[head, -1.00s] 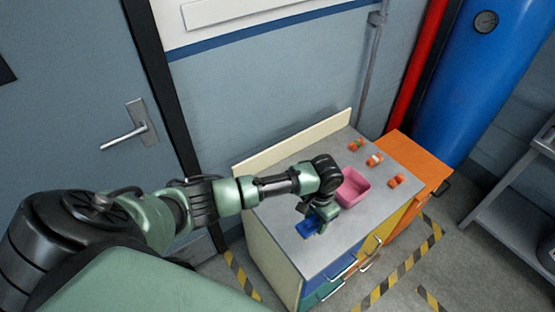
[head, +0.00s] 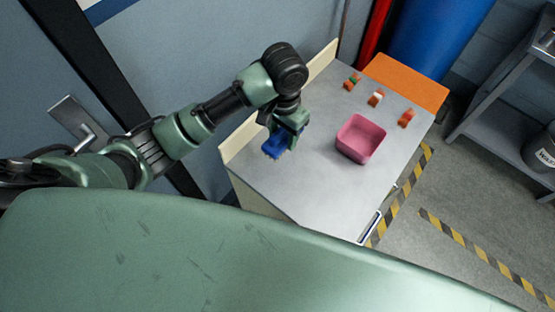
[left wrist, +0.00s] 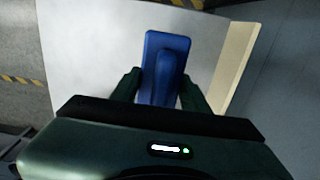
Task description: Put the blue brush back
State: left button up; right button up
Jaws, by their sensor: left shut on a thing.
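The blue brush (head: 273,148) is in my left gripper (head: 290,134), over the left part of the grey cabinet top (head: 320,195). In the left wrist view the brush (left wrist: 165,55) sits between the two dark green fingers, which are shut on it. Its bristles face down toward the top in the head view; I cannot tell whether they touch it. A pink bin (head: 362,139) stands on the top to the right of the brush. My right gripper is not in view.
Several small orange items stand in a row at the back right, among them one with green (head: 352,82). A cream rail (head: 280,103) edges the back left. An orange cabinet (head: 408,80) adjoins behind. The top's front middle is clear.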

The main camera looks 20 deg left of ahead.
aim_at(282, 146)
pick_arm(q)
notch_tip(282, 146, down, 5)
jog(key=shift+s+r, duration=0.1)
notch_tip(282, 146, down, 7)
jog(key=shift+a+r+p, duration=0.1)
jog(key=shift+r+p, duration=0.05)
jog(key=shift+p, duration=0.15)
jog(key=shift+f, duration=0.25)
notch_tip(282, 146, down, 4)
jog(key=shift+r, duration=0.15)
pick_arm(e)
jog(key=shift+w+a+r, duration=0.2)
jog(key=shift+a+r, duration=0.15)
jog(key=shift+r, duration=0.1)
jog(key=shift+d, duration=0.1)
pick_arm(q)
jog(key=o, duration=1.2)
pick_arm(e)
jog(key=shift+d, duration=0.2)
